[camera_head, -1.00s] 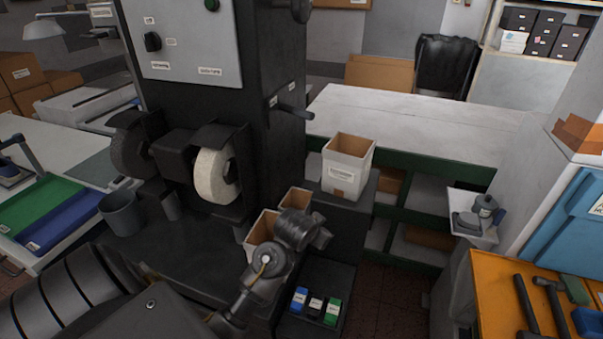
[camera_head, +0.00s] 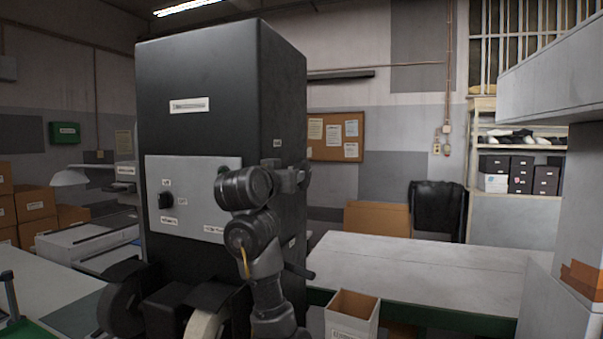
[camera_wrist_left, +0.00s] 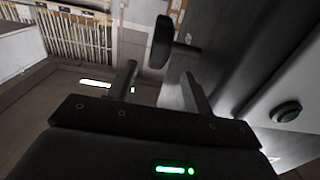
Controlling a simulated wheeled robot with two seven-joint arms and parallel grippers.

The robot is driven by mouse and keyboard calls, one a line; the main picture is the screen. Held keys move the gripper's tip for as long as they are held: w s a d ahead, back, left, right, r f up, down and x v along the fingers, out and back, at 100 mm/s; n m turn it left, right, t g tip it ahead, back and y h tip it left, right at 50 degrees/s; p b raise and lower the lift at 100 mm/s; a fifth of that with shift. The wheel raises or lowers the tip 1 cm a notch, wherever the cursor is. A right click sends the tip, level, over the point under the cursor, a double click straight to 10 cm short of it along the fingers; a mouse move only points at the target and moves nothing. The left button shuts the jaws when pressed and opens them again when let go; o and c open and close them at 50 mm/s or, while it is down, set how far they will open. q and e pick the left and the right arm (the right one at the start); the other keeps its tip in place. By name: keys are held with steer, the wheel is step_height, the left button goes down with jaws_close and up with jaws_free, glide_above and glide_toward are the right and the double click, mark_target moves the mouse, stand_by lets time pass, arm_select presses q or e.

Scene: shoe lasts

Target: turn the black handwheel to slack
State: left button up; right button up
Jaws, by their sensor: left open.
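The black handwheel (camera_wrist_left: 161,42) shows nearly edge-on in the left wrist view. It sits on a short shaft that sticks out from the side of the dark machine cabinet (camera_head: 205,75). My left gripper (camera_wrist_left: 160,72) is open and empty. Its two fingers point toward the handwheel, which lies just beyond the fingertips, apart from them. In the head view my left arm rises in front of the cabinet and its wrist reaches the right side. There the dark shapes of wrist, gripper and handwheel overlap, so I cannot separate them. My right gripper is out of view.
A white bin (camera_head: 352,314) and a long pale bench (camera_head: 430,275) stand to the right.

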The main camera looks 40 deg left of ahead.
arm_select(q)
steer(key=p+x, duration=0.5)
steer(key=x, duration=0.4)
steer(key=shift+w+r, duration=0.15)
steer(key=shift+w, duration=0.05)
steer(key=shift+w+a+p, duration=0.25)
steer(key=shift+w+p, duration=0.15)
steer(key=shift+w, duration=0.2)
steer(key=shift+c, duration=0.4)
